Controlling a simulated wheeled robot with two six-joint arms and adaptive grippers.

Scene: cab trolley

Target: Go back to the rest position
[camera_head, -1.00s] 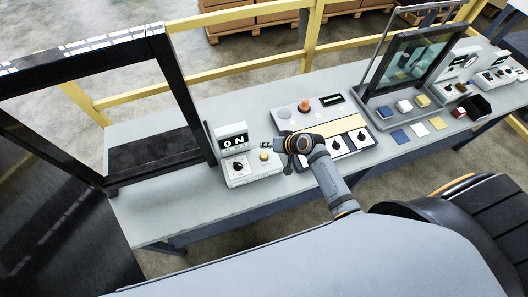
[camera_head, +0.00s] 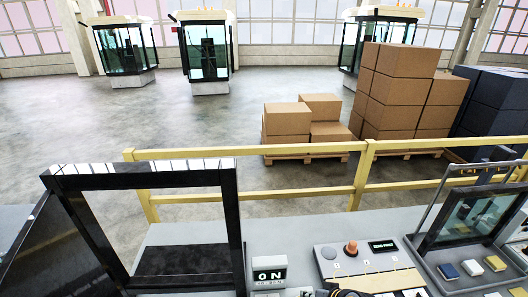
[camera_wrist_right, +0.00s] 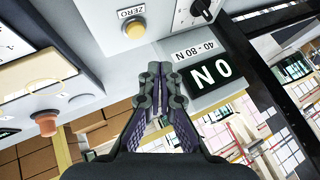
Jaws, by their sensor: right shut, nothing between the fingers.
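My right gripper (camera_wrist_right: 160,78) is shut and empty in the right wrist view, its dark fingers pressed together. I cannot tell whether the tips touch the panel. In the head view only a sliver of my right arm (camera_head: 347,293) shows at the bottom edge, in front of the grey console. My left gripper is in neither view.
The "ON" display box (camera_head: 269,270) stands beside a black frame (camera_head: 232,220). A grey console with an orange knob (camera_head: 351,247) is right of it, then a tilted screen (camera_head: 470,218). A yellow railing (camera_head: 300,150) runs behind the bench. Stacked cartons (camera_head: 400,85) stand beyond.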

